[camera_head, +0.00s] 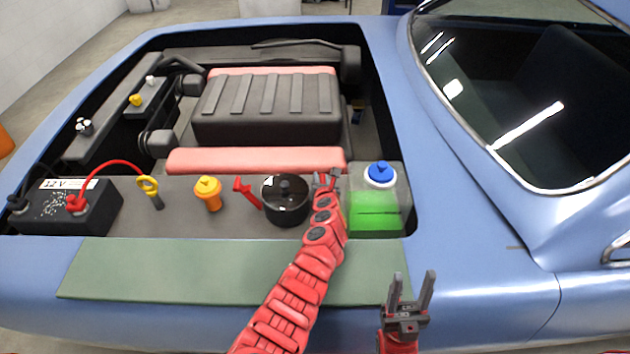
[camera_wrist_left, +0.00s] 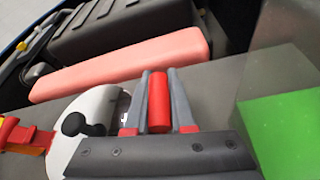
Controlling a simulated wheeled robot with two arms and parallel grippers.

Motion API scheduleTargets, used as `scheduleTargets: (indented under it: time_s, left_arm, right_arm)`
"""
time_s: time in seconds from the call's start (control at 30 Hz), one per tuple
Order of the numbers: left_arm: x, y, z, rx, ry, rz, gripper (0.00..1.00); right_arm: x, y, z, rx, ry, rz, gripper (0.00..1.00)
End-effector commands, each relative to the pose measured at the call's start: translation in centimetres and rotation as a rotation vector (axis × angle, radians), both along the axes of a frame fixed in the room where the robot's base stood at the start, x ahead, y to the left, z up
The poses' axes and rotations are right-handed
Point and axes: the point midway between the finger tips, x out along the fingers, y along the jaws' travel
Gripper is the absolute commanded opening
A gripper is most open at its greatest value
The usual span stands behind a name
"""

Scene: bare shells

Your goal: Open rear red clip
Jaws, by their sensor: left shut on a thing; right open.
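A black round housing (camera_head: 287,212) with a knobbed lid sits in the engine bay. A red clip (camera_head: 247,192) stands tilted outward on its left side; it also shows at the left of the left wrist view (camera_wrist_left: 22,136). My left gripper (camera_head: 327,180) is at the housing's right side, its fingers closed on the other red clip (camera_wrist_left: 160,102), the one nearer the windscreen. In the left wrist view that clip's rounded red end stands between both fingers; its lower part is hidden. My right gripper (camera_head: 411,290) is open and empty above the fender.
A coolant tank (camera_head: 371,212) with blue cap (camera_head: 381,173) and green liquid stands close right of my left gripper. A pink-red cover (camera_head: 256,160) lies just behind. A yellow cap (camera_head: 207,188), yellow dipstick (camera_head: 149,186) and battery (camera_head: 95,205) are further left.

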Motion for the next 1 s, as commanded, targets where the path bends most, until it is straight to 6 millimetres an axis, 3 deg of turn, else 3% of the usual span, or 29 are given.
scheduleTargets:
  time_s: [0.3,0.33,0.5,0.8,1.0]
  left_arm:
    - [-0.1,-0.2,-0.1,0.025,0.003,0.002,0.00]
    - [-0.1,-0.2,-0.1,0.025,0.003,0.002,0.24]
    - [-0.1,-0.2,-0.1,0.025,0.002,0.002,0.51]
    - [-0.1,-0.2,0.0,0.025,0.002,0.002,0.51]
    - [-1.2,-0.3,0.9,0.024,-0.003,0.001,0.51]
  right_arm:
    - [0.0,0.0,-0.2,0.000,0.000,0.000,0.50]
    - [0.0,0.0,-0.2,0.000,0.000,0.000,0.50]
    - [0.0,0.0,-0.2,0.000,0.000,0.000,0.50]
    - [0.0,0.0,-0.1,0.000,0.000,0.000,0.50]
    - [0.0,0.0,1.1,0.000,0.000,0.000,0.50]
